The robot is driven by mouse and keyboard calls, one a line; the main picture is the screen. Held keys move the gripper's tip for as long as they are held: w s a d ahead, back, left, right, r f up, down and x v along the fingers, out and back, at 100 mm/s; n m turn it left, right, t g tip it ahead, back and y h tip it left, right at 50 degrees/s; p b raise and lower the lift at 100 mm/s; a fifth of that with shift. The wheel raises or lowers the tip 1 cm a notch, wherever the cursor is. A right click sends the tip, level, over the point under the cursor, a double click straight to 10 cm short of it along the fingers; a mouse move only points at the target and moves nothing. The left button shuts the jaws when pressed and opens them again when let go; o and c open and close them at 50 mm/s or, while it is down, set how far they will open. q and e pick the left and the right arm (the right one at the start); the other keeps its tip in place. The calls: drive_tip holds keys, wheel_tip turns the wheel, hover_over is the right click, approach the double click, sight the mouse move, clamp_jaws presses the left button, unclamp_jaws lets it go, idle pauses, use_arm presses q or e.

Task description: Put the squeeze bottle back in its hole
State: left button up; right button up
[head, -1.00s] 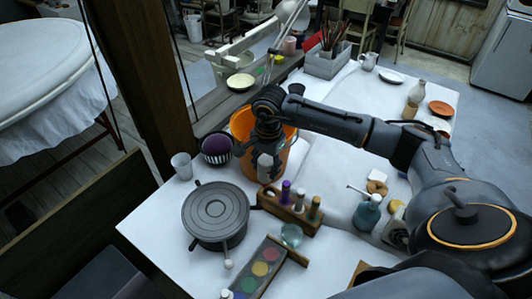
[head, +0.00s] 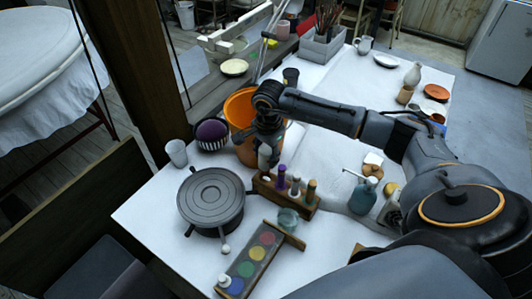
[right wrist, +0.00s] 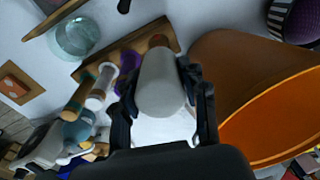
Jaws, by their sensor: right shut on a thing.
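The squeeze bottle (head: 264,156) is pale grey-white and held by my right gripper (head: 268,142), by the left end of the wooden rack (head: 298,203). In the right wrist view the bottle (right wrist: 160,88) sits between the two dark fingers of the gripper (right wrist: 162,100). The rack (right wrist: 128,52) lies just beyond it there. A purple bottle (head: 281,177), a white one (head: 295,186) and a green-brown one (head: 311,190) stand in the rack. The hole near the held bottle is hidden, and I cannot tell whether the bottle touches the rack. My left gripper is out of view.
An orange bucket (head: 240,108) stands close behind the gripper. A glass bowl (head: 288,220) and a paint palette (head: 250,262) are in front. A teal spray bottle (head: 362,196) stands at right.

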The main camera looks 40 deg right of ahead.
sight(266, 167)
drive_tip(key=shift+f, duration=0.15)
drive_tip(key=shift+f+b, duration=2.15)
drive_tip(key=shift+b, duration=0.05)
drive_tip(key=shift+f+b, duration=0.45)
drive_tip(key=shift+f, duration=0.05)
drive_tip(key=o, duration=0.7)
drive_tip(key=shift+o, duration=0.2)
drive_tip(key=r, duration=0.8)
drive_tip(key=s+r, duration=0.1)
drive_tip(key=r, duration=0.3)
drive_tip(key=shift+a, duration=0.1)
